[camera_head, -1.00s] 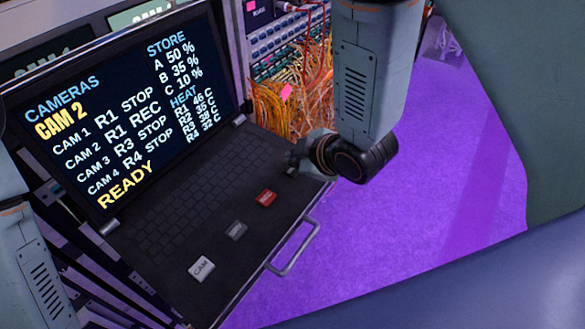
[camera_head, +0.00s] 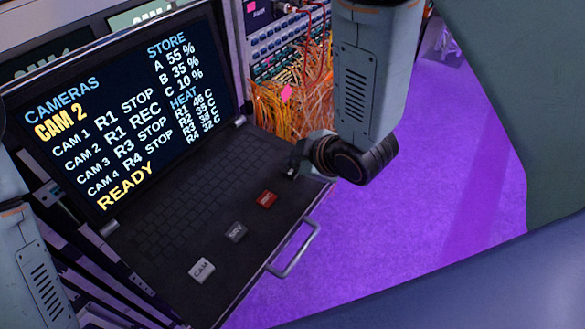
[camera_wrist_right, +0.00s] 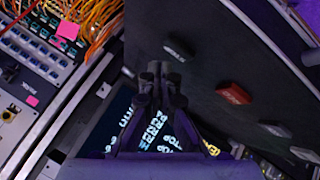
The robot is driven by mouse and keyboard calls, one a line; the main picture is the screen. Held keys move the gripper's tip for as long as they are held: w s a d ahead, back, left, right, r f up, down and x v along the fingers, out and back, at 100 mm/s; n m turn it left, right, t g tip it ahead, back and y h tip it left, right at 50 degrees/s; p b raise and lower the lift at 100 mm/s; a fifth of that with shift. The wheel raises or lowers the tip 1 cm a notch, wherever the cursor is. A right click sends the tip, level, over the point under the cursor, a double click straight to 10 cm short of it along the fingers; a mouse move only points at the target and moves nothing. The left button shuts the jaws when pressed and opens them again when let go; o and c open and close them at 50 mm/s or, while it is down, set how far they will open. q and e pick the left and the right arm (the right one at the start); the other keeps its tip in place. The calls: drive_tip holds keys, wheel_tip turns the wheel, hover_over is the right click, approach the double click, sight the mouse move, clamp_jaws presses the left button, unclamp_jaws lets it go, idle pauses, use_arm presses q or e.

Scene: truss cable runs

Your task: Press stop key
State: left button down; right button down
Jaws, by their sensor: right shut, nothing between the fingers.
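The tilted console has a row of keys along its front edge. A dark key (camera_head: 291,173), whose label I cannot read, sits at the row's far end, past the red key (camera_head: 267,198). My right gripper (camera_head: 298,160) is shut and empty, close to the dark key; its arm hides part of it. In the right wrist view the shut fingertips (camera_wrist_right: 158,70) point towards the dark key (camera_wrist_right: 180,47), with the red key (camera_wrist_right: 233,93) to the right. I cannot tell whether they touch it. My left gripper is out of view.
The screen (camera_head: 120,110) reads CAM 2, with R1 REC, and READY. A grey key (camera_head: 236,232) and a CAM key (camera_head: 201,270) continue the row. A metal handle (camera_head: 293,252) juts from the front edge. Orange cables (camera_head: 290,100) hang in the rack behind.

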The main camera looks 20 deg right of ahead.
sight(295, 173)
drive_tip(key=shift+f, duration=0.1)
drive_tip(key=shift+f+b, duration=0.3)
drive_tip(key=shift+f, duration=0.05)
drive_tip(key=shift+s+f+b, duration=0.1)
drive_tip(key=shift+f+b, duration=0.25)
drive_tip(key=shift+f, duration=0.1)
idle(0.7)
idle(0.3)
drive_tip(key=shift+r+p, duration=0.8)
drive_tip(key=shift+r, duration=0.1)
wheel_tip(295, 173, up, 2)
drive_tip(key=shift+p, duration=0.95)
wheel_tip(295, 173, up, 3)
drive_tip(key=p, duration=0.2)
drive_tip(key=shift+r+p, duration=0.1)
drive_tip(key=shift+p, duration=0.25)
